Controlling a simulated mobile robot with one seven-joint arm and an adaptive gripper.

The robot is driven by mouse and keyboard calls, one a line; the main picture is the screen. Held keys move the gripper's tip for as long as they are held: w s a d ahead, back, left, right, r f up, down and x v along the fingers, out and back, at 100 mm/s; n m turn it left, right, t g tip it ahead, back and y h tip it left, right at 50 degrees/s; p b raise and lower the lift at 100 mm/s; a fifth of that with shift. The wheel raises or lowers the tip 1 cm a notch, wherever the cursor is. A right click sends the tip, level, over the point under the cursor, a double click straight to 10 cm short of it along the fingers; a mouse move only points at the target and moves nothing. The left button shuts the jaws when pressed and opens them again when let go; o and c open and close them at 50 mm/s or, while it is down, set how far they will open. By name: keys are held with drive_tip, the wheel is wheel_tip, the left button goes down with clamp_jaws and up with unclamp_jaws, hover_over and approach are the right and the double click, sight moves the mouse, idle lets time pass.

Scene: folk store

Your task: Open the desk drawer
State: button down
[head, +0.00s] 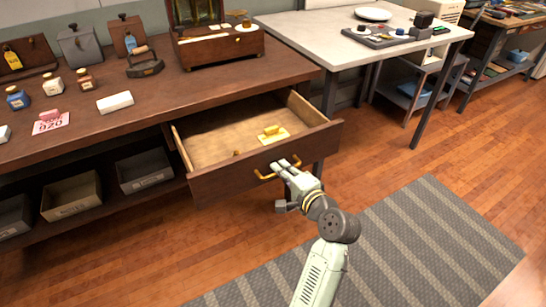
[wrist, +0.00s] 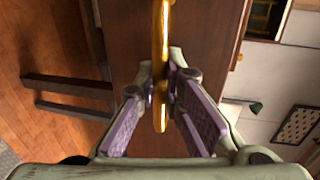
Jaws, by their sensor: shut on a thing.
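The desk drawer (head: 230,181) is pulled well out from under the dark wooden desk top. Its light wooden inside shows in the head view. A brass bar handle (head: 266,177) is on its front. My gripper (head: 282,167) is at the handle and shut on it. In the wrist view the handle (wrist: 161,65) runs between the two finger pads of my gripper (wrist: 162,105). The drawer front (wrist: 205,60) fills the middle of that view. A small yellow object (head: 272,132) lies inside the drawer.
The desk top (head: 160,122) holds bottles, boxes and an open wooden chest (head: 218,48). Grey bins (head: 143,170) stand on the shelf below. A white-topped table (head: 330,40) is at the right. A striped rug (head: 420,240) lies on the open floor in front.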

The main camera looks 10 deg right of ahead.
drive_tip(key=shift+f+v, duration=0.15)
drive_tip(key=shift+v, duration=0.65)
drive_tip(key=shift+f+v, duration=0.2)
drive_tip(key=shift+v, duration=0.6)
drive_tip(key=c, duration=2)
unclamp_jaws()
drive_tip(key=shift+o, duration=0.2)
drive_tip(key=shift+s, duration=0.1)
drive_tip(key=v, duration=1.2)
